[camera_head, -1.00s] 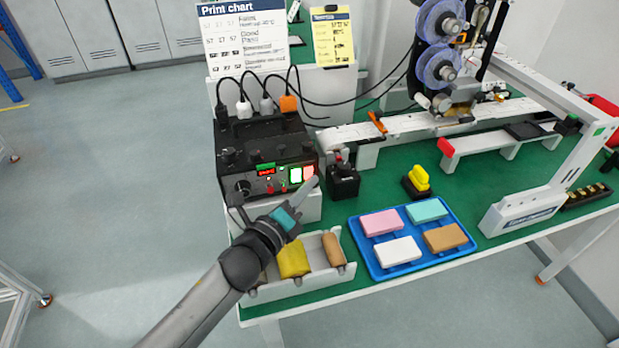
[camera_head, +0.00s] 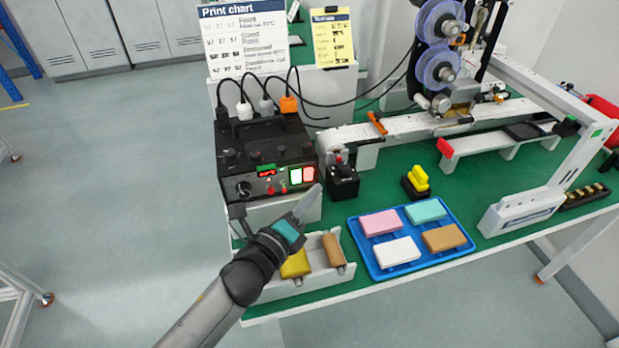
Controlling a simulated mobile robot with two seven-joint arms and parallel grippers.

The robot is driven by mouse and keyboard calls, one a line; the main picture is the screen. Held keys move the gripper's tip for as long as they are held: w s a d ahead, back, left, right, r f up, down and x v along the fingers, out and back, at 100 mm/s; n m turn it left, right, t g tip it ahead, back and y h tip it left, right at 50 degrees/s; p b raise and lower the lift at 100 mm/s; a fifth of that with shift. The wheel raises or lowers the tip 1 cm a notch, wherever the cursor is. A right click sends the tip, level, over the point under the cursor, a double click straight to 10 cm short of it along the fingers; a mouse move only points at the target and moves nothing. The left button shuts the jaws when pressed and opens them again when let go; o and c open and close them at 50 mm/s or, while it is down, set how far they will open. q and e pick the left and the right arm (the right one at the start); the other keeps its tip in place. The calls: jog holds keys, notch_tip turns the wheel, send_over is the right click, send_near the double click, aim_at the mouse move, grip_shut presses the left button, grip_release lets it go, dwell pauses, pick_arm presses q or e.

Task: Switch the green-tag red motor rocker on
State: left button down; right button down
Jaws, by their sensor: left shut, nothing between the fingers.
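The black control box (camera_head: 265,152) stands at the left end of the bench. Its front has a small red display (camera_head: 266,173) with a green tag (camera_head: 265,167) just above it. A lit white-green rocker (camera_head: 296,176) and a lit red rocker (camera_head: 308,174) sit side by side at the right of the front. Small red knobs (camera_head: 271,190) are below the display. Which way the red rocker is tipped is too small to tell. My left gripper (camera_head: 313,194) is shut and empty, in front of and just below the lit rockers, seemingly apart from them. My right gripper is out of view.
A black joystick box (camera_head: 343,180) stands close right of my gripper. A white bin (camera_head: 345,277) with yellow and brown pieces lies below it. A blue tray (camera_head: 375,268) with coloured blocks and a yellow-topped switch (camera_head: 418,180) are farther right. Cables rise behind the control box.

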pick_arm(q)
jog(key=s, duration=0.1)
jog(key=s+d, duration=0.1)
jog(key=s, duration=0.2)
jog(key=shift+d+r+p, duration=0.15)
jog(key=shift+r+p, duration=0.2)
jog(key=shift+p, duration=0.05)
